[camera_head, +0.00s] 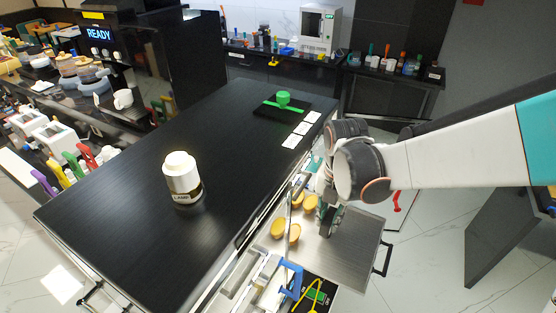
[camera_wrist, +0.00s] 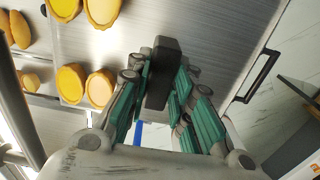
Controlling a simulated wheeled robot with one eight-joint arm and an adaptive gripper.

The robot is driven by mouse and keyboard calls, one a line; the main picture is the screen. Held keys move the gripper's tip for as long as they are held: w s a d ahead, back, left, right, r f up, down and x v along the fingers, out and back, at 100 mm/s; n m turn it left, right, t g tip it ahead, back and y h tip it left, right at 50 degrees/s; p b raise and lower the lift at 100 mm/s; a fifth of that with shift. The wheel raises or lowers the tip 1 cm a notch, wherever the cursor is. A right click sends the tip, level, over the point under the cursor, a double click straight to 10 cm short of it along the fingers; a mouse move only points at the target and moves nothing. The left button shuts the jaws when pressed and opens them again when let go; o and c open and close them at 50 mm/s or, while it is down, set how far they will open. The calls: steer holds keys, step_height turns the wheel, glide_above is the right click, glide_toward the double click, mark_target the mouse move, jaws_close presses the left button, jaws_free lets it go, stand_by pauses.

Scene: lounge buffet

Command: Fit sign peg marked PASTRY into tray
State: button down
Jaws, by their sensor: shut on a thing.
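My gripper (camera_wrist: 160,95), with teal finger pads, is shut on a dark narrow block (camera_wrist: 165,60), likely the sign peg; no PASTRY marking is readable on it. In the head view my gripper (camera_head: 328,212) hangs over the metal tray (camera_head: 350,245), partly hidden by my arm. The tray also shows in the wrist view (camera_wrist: 215,35), with a black handle at one side. Round yellow pastries (camera_wrist: 85,85) lie beside my gripper, toward the left. Whether the block touches the tray cannot be told. No receiving slot is visible.
A black counter (camera_head: 130,190) runs beside the tray, bearing a labelled white jar (camera_head: 182,178), small white cards (camera_head: 301,129) and a green knobbed piece (camera_head: 283,99) on a black base. Blue and yellow items (camera_head: 312,290) lie near the tray's front. Tiled floor is open at right.

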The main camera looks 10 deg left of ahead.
mark_target(330, 216)
steer(key=shift+f+b, duration=0.6)
steer(key=shift+f, duration=0.1)
stand_by(0.3)
steer(key=c, duration=1.3)
jaws_free()
steer(key=shift+c, duration=0.2)
steer(key=c, duration=0.3)
steer(key=shift+r, duration=0.2)
steer(key=shift+r+p, duration=2.3)
steer(key=shift+r, duration=1.1)
steer(key=shift+f, duration=0.1)
